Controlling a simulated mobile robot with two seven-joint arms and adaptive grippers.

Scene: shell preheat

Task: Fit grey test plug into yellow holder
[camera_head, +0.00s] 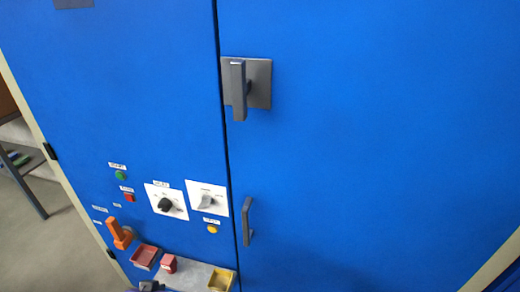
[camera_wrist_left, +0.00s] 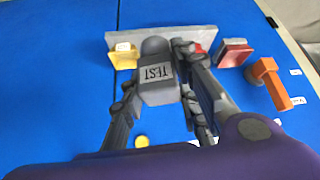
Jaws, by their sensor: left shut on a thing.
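The grey test plug (camera_wrist_left: 157,86), with TEST on its face, is between the two fingers of my left gripper (camera_wrist_left: 160,72) in the left wrist view. The gripper is shut on it. The yellow holder (camera_wrist_left: 124,57) is on the grey shelf, left of the plug in that view and apart from it. In the head view the yellow holder (camera_head: 221,281) is at the shelf's right end, near the bottom edge. A dark part at the bottom edge there may be my left gripper; the plug cannot be made out. My right gripper is in neither view.
The grey shelf (camera_head: 193,275) is on the blue cabinet. A red block (camera_head: 168,263) is on it, and a red tray (camera_head: 145,257) and orange handle (camera_head: 119,233) are to its left. Above are knobs (camera_head: 166,203) and buttons. Door handles (camera_head: 239,90) stick out further right.

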